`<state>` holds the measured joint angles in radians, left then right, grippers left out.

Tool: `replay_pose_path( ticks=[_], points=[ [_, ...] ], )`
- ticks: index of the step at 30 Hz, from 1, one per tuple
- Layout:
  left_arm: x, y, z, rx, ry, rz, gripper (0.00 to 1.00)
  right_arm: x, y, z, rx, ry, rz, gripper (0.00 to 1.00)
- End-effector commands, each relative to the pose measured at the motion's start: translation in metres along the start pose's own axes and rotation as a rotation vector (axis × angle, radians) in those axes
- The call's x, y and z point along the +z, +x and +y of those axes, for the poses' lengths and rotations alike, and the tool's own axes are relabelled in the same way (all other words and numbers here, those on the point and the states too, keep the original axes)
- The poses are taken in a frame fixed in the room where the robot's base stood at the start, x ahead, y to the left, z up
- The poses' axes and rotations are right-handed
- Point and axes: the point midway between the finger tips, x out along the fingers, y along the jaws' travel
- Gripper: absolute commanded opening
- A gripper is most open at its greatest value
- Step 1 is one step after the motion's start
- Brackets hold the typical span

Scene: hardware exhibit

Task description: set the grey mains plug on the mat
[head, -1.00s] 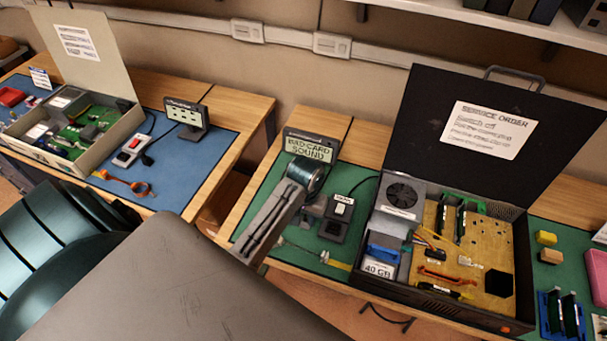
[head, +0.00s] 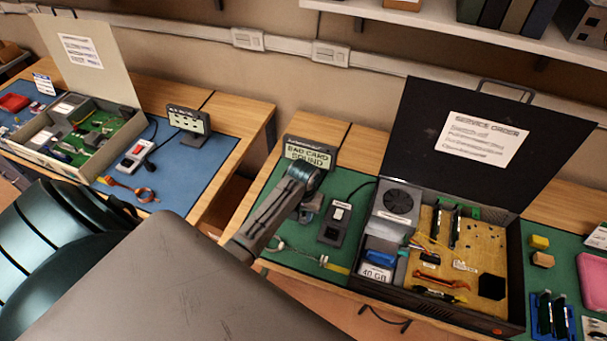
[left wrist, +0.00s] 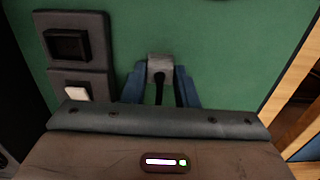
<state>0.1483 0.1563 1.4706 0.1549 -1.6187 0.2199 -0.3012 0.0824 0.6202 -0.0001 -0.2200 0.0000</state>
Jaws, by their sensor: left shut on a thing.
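The grey mains plug (left wrist: 159,66) is held between the blue fingertips of my left gripper (left wrist: 160,88) in the left wrist view, with a dark cord running back from it. In the head view my left gripper (head: 309,208) is over the green mat (head: 267,206), just left of the switched socket block (head: 336,220). The socket block also shows in the left wrist view (left wrist: 103,70); its dark outlet is empty and the plug is apart from it. Whether the plug touches the mat, I cannot tell. My right gripper is not in view.
The open black computer case (head: 515,262) stands right of the socket block. The "BAD CARD SOUND" sign (head: 308,153) stands behind my gripper. A pale lead (head: 300,252) lies near the mat's front edge. Bare mat lies left of my gripper.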

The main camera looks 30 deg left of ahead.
Motion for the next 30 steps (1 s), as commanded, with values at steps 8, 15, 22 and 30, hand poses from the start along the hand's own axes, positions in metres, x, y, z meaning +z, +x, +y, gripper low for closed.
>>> replay_pose_path(
  ticks=[8,15,22,30],
  points=[
    [0.000,0.002,0.000,0.000,0.000,-0.001,0.48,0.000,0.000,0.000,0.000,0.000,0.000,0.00],
    [0.000,-0.001,0.000,0.000,0.000,0.000,0.48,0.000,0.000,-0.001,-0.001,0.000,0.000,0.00],
    [-0.001,-0.027,0.000,0.000,0.001,0.005,0.48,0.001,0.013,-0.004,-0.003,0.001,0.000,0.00],
    [-0.001,-0.086,0.000,0.000,0.001,0.005,0.48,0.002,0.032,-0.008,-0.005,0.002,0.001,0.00]
  ],
)
